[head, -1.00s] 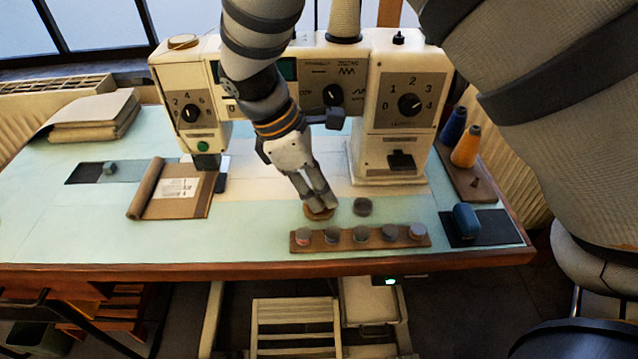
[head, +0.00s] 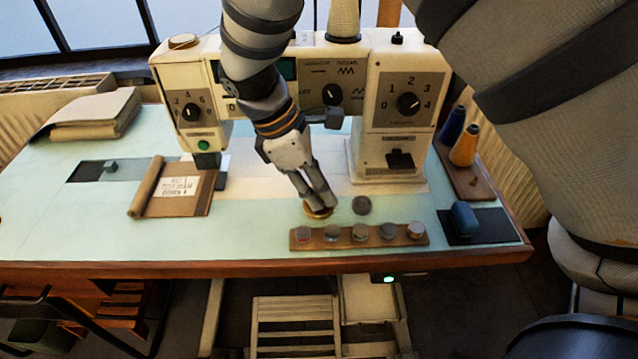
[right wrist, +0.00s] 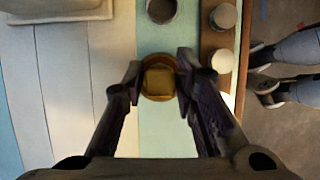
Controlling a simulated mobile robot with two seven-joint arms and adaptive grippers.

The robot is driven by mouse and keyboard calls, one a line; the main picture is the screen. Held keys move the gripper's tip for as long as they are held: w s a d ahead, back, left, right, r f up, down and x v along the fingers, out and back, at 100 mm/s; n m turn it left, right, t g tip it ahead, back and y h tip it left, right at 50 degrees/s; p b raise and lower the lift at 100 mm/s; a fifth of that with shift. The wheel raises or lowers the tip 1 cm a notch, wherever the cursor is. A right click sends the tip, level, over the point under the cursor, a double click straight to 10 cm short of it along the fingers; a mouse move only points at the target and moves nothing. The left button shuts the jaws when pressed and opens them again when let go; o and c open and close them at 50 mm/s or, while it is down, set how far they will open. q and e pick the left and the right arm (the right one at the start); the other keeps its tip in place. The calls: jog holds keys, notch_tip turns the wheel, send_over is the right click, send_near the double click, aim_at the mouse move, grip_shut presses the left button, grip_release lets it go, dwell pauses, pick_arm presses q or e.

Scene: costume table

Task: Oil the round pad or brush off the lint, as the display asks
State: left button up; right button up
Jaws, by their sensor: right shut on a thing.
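My right gripper (head: 318,208) is low over the table and shut on a small round brown thing with a squarish yellow top (right wrist: 158,82). In the head view the fingers partly hide this brown thing (head: 319,213). A dark grey round pad (head: 361,205) lies just right of it, apart from the fingers; the pad also shows in the right wrist view (right wrist: 161,10). The machine's dark green display (head: 287,69) is partly behind my arm, and I cannot read it. My left gripper is not in view.
A wooden strip (head: 404,241) with several round grey pieces lies in front. A blue block (head: 465,218) sits on a black mat at the right. The sewing machine (head: 388,140) stands behind. The table's left front (head: 60,225) is clear.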

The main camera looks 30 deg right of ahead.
jog(key=shift+f, duration=0.1)
jog(key=shift+r+p, duration=1.15)
jog(key=shift+r, duration=2.45)
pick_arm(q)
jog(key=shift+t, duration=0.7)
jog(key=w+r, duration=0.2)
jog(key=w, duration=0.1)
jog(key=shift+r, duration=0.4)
pick_arm(e)
jog(key=shift+s+a+f, duration=0.1)
jog(key=shift+f, duration=0.05)
jog(key=s+a+f+m+y, duration=0.1)
jog(key=s+m, duration=0.1)
jog(key=m, duration=0.1)
jog(key=s+a+f+m+g+y, duration=0.1)
jog(key=s+a+m, duration=0.1)
jog(key=m, duration=0.2)
jog(key=s+a+f+m+g+y, duration=0.1)
jog(key=s+a+m, duration=0.1)
jog(key=m, duration=0.1)
jog(key=shift+s+a+m, duration=0.15)
jog(key=shift+a+m, duration=0.1)
jog(key=shift+m, duration=0.05)
jog(key=shift+s+a+m+y, duration=0.25)
jog(key=shift+m+y, duration=0.15)
jog(key=shift+m, duration=0.1)
jog(key=shift+a, duration=0.1)
